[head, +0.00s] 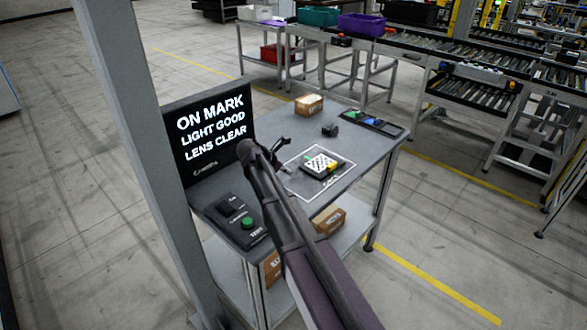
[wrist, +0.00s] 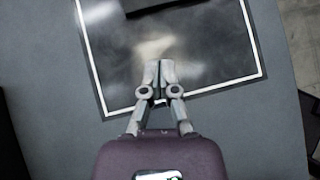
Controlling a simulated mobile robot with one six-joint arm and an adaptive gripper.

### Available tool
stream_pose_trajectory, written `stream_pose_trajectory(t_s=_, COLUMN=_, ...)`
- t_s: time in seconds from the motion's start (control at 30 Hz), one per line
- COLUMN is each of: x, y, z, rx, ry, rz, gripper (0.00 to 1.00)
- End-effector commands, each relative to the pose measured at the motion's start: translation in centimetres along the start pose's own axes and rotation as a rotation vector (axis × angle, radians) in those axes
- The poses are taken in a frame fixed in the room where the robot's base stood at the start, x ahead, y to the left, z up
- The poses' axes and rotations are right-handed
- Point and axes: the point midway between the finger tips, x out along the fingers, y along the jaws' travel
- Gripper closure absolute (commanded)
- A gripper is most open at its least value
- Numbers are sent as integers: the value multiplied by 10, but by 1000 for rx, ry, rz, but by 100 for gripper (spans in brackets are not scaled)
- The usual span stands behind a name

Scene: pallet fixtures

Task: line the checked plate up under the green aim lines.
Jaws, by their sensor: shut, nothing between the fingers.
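The checked plate (head: 321,161), black and white on a dark base, lies inside a white-outlined rectangle on the grey bench. Small green and yellow parts show at its edges. I cannot make out green aim lines across it. A monitor (head: 212,130) reads "ON MARK", "LIGHT GOOD", "LENS CLEAR". In the wrist view my gripper (wrist: 159,72) is shut and empty over the outlined dark area (wrist: 215,60). A dark edge, perhaps the plate's base, shows at the top there; no checks are visible. In the head view my arm makes the fingertips hard to pick out.
A control box with a green button (head: 247,222) stands at the bench's near left. A cardboard box (head: 309,104), a small black block (head: 330,130) and a dark tray (head: 372,123) lie towards the back. Bare bench surrounds the outline. Conveyors (head: 480,90) stand behind.

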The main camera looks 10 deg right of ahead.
Motion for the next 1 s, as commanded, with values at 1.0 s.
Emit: stream_pose_trajectory(t_s=1.0, x=-53, y=-1, z=1, rx=2, ry=0, rz=-2, gripper=100)
